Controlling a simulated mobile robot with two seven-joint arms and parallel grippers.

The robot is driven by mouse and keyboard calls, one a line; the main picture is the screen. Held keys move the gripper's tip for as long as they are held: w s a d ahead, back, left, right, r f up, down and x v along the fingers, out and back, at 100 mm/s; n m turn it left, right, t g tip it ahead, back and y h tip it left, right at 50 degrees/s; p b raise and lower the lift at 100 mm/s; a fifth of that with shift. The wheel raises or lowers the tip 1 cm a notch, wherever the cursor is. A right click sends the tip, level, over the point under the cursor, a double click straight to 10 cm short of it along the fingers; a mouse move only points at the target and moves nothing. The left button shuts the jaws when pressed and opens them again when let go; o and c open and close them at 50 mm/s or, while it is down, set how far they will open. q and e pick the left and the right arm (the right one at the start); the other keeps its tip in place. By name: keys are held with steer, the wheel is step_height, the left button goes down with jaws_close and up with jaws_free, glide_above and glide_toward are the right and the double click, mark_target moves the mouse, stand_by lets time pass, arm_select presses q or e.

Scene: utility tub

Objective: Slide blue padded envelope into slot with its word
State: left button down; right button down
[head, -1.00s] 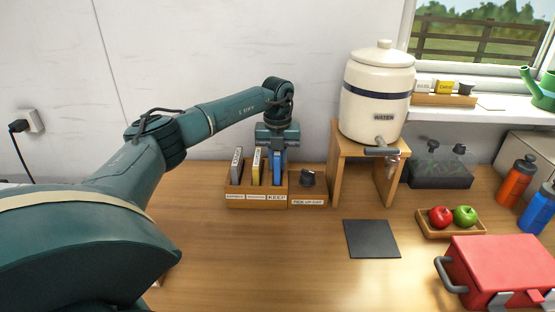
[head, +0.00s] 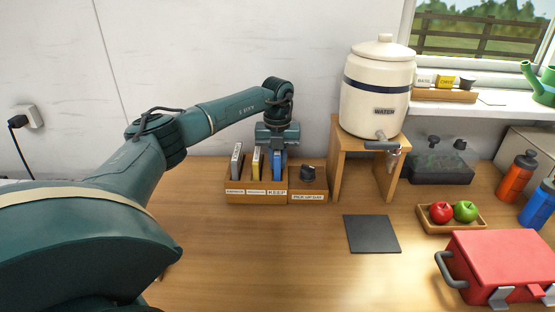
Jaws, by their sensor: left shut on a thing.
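The blue padded envelope (head: 278,171) stands upright in the rightmost slot of the wooden slotted holder (head: 256,198), above the label reading KEEP (head: 277,192). My left gripper (head: 278,152) points down from above and is shut on the envelope's top. A grey-white envelope (head: 237,161) stands in the left slot and a yellow one (head: 257,163) in the middle slot. Their labels are too small to read surely. How deep the blue envelope sits is partly hidden by the holder's front. My right gripper is not in view.
A wooden box labelled PICK-UP DAY (head: 308,196), with a dark knob-like item, adjoins the holder on the right. A water crock (head: 378,95) stands on a wooden stand (head: 372,150) beyond it. A dark mat (head: 372,234) lies in front; the table's middle is clear.

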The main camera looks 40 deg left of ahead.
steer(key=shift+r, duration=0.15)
